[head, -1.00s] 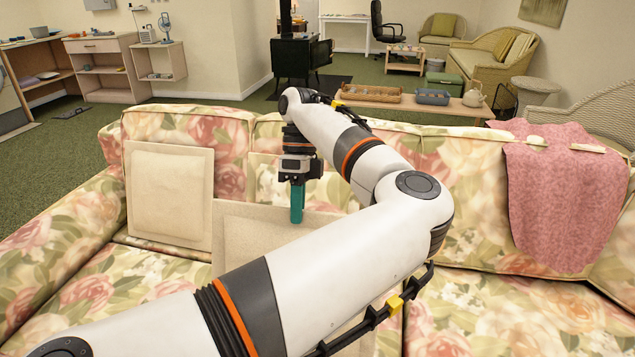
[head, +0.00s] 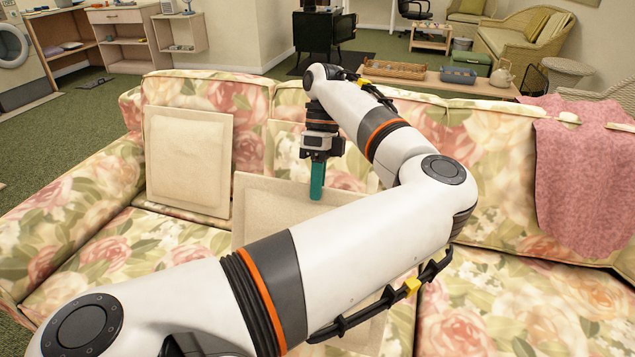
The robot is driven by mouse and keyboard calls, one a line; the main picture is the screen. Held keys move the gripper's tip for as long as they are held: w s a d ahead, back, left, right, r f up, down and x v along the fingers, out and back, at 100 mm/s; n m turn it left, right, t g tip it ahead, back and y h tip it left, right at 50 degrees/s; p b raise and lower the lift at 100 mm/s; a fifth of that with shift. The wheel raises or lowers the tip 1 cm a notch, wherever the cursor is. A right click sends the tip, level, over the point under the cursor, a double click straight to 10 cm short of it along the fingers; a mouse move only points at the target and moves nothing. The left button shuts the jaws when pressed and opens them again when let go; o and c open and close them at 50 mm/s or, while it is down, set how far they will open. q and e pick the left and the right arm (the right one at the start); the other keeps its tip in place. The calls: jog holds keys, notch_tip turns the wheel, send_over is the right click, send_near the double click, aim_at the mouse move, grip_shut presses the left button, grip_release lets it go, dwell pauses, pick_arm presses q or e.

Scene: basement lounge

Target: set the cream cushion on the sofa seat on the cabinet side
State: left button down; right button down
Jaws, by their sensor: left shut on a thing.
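My left gripper (head: 316,185), with teal fingers pointing down, is shut on the top edge of a cream cushion (head: 262,208). This cushion stands near upright over the middle of the sofa seat. My left arm hides much of it, and I cannot tell if its lower edge touches the seat. Another cream cushion (head: 188,160) leans upright against the floral sofa's (head: 480,150) backrest at the left. A pale panel (head: 284,150) shows behind the gripper, mostly hidden. My right gripper is not in view.
The left armrest (head: 75,195) bounds the seat. Bare seat (head: 130,245) shows in front of the left cushion. A pink throw (head: 580,185) hangs over the backrest at the right. A low table (head: 440,88) with baskets stands behind the sofa.

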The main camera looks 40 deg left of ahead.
pick_arm(q)
jog(key=shift+f+b, duration=0.45)
jog(key=shift+f, duration=0.25)
jog(key=shift+f+b, duration=0.35)
jog(key=shift+f, duration=0.15)
jog(key=shift+f+b, duration=0.4)
jog(key=shift+f, duration=0.3)
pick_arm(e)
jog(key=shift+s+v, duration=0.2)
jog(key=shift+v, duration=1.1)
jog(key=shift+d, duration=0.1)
pick_arm(q)
jog(key=c, duration=1.4)
grip_release()
